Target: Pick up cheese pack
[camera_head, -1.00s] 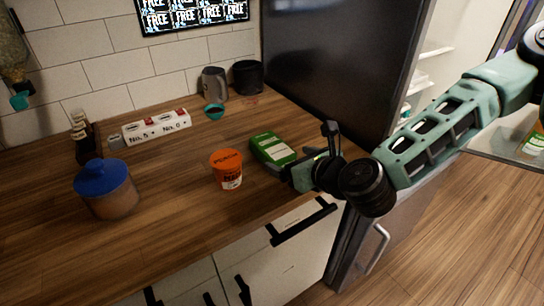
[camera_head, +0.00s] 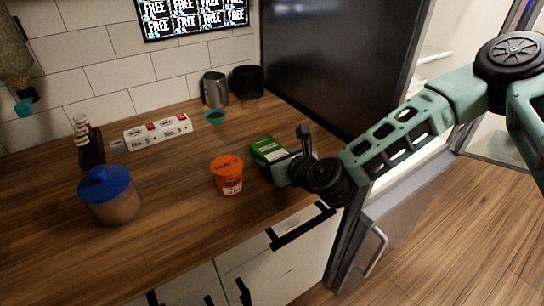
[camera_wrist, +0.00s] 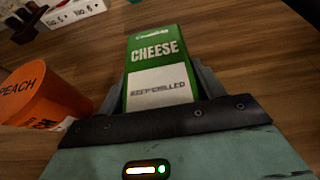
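The cheese pack (camera_head: 266,149) is a green and white box on the wooden counter, just at my gripper's tip. In the wrist view the cheese pack (camera_wrist: 157,62) faces me with its "CHEESE" label and lies between the two grey fingers. My gripper (camera_wrist: 160,75) has one finger on each side of the pack's near part. The fingers look spread, with little gap to its sides; contact is not clear. In the head view my gripper (camera_head: 278,165) reaches in low from the right, and its fingers are mostly hidden.
An orange peach tub (camera_head: 228,176) stands just left of the pack, close to my gripper in the wrist view (camera_wrist: 42,97). A blue-lidded jar (camera_head: 108,195), a white carton row (camera_head: 158,132) and a small teal bowl (camera_head: 214,117) stand farther left and back. A dark fridge side (camera_head: 335,70) rises behind.

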